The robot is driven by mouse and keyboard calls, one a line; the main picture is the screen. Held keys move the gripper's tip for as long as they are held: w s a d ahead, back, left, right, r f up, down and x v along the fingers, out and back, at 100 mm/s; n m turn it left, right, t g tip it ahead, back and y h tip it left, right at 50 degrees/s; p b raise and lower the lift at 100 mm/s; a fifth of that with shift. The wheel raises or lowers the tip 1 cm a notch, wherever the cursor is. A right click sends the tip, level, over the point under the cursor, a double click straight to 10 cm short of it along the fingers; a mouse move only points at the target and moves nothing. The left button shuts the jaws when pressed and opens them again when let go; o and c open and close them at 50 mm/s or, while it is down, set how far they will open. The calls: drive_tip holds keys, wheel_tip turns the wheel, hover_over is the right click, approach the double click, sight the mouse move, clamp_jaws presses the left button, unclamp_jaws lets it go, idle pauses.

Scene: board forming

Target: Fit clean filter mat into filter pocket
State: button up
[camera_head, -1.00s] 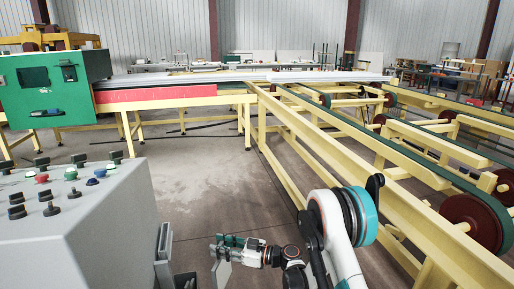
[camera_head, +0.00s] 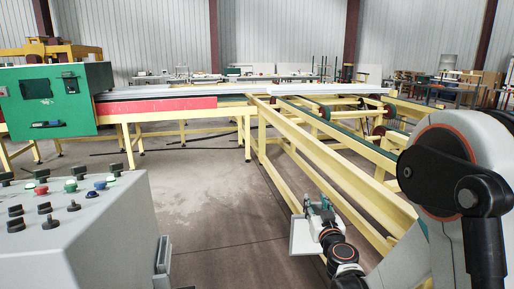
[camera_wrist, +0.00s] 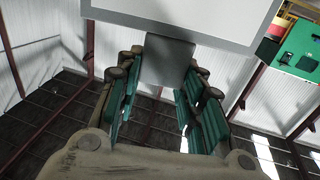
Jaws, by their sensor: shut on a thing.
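My gripper (camera_head: 318,206) is right of centre in the head view, in front of the yellow conveyor rail. It is shut on the filter mat (camera_head: 302,237), a pale flat square panel that hangs upright in the air. In the wrist view the mat (camera_wrist: 200,14) fills the top as a white plate with a darker edge. A grey block (camera_wrist: 168,62) on it sits between the green-padded fingers (camera_wrist: 160,100). A grey slotted frame on the right side of the console, perhaps the filter pocket (camera_head: 163,255), shows at lower left, well apart from the mat. Its inside is hidden.
The grey control console (camera_head: 75,235) with several knobs stands at lower left. The yellow conveyor frame (camera_head: 330,165) runs along the right, close behind my gripper. A green machine box (camera_head: 45,100) stands at far left. Bare floor (camera_head: 215,215) lies between console and conveyor.

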drive_tip(key=shift+s+d+r+h, duration=0.2)
drive_tip(key=shift+s+d+h, duration=0.1)
drive_tip(key=shift+d, duration=0.3)
drive_tip(key=w+a+f+n+g+y, duration=0.1)
drive_tip(key=a+f+n+g+y, duration=0.25)
drive_tip(key=a, duration=0.75)
drive_tip(key=a+f+n+g+y+p, duration=0.1)
drive_tip(key=a+f+n+y, duration=0.25)
drive_tip(key=a+y, duration=0.45)
drive_tip(key=w+a+f+n+g+y, duration=0.1)
drive_tip(key=a+f+n+g+y, duration=0.25)
drive_tip(key=a, duration=0.95)
drive_tip(key=s+a+f+n+g+y, duration=0.1)
drive_tip(key=s+a+f+n+g, duration=0.4)
drive_tip(key=s+a, duration=0.4)
drive_tip(key=s+a+f+n+g+y+p, duration=0.1)
drive_tip(key=s+a+f+n+g, duration=0.4)
drive_tip(key=s+a+f+g, duration=0.3)
drive_tip(key=shift+s+a+f+g, duration=0.2)
drive_tip(key=shift+s+a+g, duration=0.45)
drive_tip(key=shift+a, duration=0.25)
drive_tip(key=shift+w+b, duration=0.1)
drive_tip(key=shift+b, duration=0.2)
